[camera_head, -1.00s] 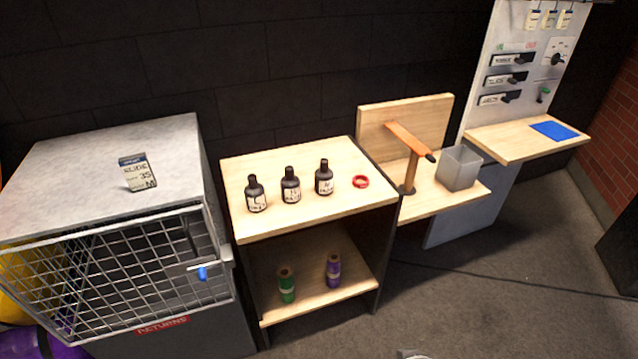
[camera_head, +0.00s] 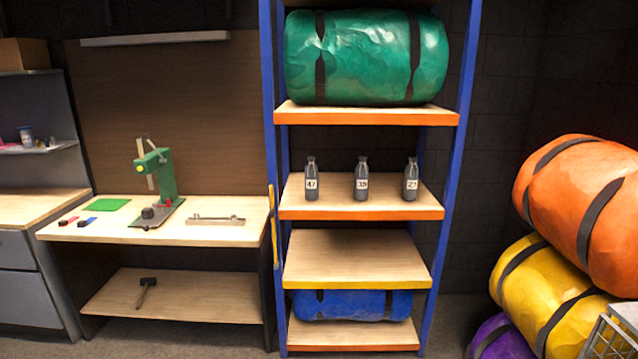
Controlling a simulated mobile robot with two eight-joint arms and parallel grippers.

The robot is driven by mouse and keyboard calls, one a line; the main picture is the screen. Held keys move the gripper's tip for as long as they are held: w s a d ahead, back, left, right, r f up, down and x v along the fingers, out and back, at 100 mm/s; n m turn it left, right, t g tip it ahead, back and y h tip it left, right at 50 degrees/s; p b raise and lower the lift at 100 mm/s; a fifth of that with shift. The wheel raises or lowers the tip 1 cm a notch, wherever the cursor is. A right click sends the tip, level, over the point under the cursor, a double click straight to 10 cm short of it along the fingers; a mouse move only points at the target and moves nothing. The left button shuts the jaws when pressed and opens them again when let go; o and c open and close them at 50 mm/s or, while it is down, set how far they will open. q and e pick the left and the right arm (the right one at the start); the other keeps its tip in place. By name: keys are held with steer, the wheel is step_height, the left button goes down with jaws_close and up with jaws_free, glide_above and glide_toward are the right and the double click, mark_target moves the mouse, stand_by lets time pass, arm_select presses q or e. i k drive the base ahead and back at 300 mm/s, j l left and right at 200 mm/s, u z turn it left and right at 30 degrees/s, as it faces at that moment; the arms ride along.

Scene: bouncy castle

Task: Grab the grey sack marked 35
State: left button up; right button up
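Three small grey bottle-shaped sacks stand upright in a row on the orange-edged middle shelf (camera_head: 430,210) of the blue-framed rack. The middle one (camera_head: 361,182) has a white label that seems to read 35, though the print is small. The left one (camera_head: 311,180) reads 47. The label of the right one (camera_head: 410,184) seems to read 21 or 23. They stand apart from each other, with nothing in front of them. Neither of my grippers is in view.
A green roll (camera_head: 368,58) lies on the shelf above and a blue roll (camera_head: 350,304) low down. A workbench (camera_head: 215,233) with a green press (camera_head: 155,175) stands left. Orange (camera_head: 580,205), yellow (camera_head: 545,290) and purple rolls (camera_head: 500,340) are stacked right, beside a wire cage (camera_head: 615,335).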

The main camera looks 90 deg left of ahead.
mark_target(361, 186)
steer(key=u, duration=2.8)
steer(key=i, duration=0.5)
steer(key=l+u, duration=0.05)
